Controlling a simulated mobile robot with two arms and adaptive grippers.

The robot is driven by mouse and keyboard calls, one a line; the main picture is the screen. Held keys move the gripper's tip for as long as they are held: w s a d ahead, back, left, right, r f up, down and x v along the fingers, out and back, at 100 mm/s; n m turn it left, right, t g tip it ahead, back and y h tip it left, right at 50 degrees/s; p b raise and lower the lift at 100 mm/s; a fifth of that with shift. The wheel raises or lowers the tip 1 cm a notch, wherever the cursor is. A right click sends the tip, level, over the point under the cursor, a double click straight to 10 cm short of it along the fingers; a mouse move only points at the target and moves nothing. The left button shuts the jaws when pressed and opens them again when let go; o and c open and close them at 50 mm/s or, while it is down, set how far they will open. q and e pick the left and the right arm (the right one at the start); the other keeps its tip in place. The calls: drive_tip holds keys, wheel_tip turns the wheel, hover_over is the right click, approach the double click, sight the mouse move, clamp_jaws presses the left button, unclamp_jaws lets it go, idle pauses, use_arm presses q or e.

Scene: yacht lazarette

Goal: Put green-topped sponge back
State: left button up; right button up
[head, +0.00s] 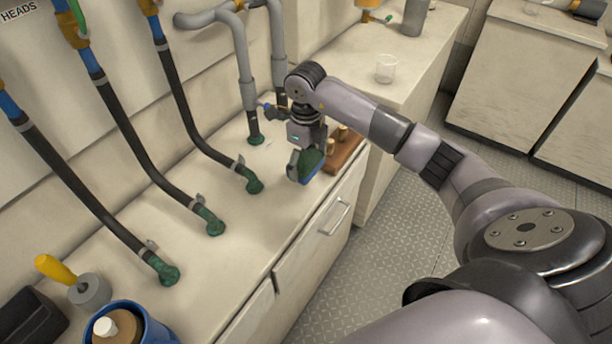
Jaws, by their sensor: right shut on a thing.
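My right gripper (301,170) points down over the counter, near its front edge. It is shut on the green-topped sponge (312,164), which shows a dark green face and a blue lower part. The gripper's fingers cover part of the sponge. I cannot tell whether the sponge touches the counter. My left gripper is not in view.
A wooden block (346,153) with brass pieces sits just right of the sponge. Black hoses with green fittings (253,186) stand along the counter (262,226). A clear glass (386,68) is farther back. A blue container (153,330) and yellow-handled tool (55,268) are front left.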

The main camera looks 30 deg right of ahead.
sight(305, 160)
drive_tip(key=shift+f, duration=3.25)
drive_tip(key=shift+f, duration=0.2)
drive_tip(key=o, duration=0.8)
drive_tip(key=shift+r, duration=0.1)
wheel_tip(305, 160, up, 12)
drive_tip(key=shift+r+b, duration=0.2)
drive_tip(key=shift+b, duration=0.3)
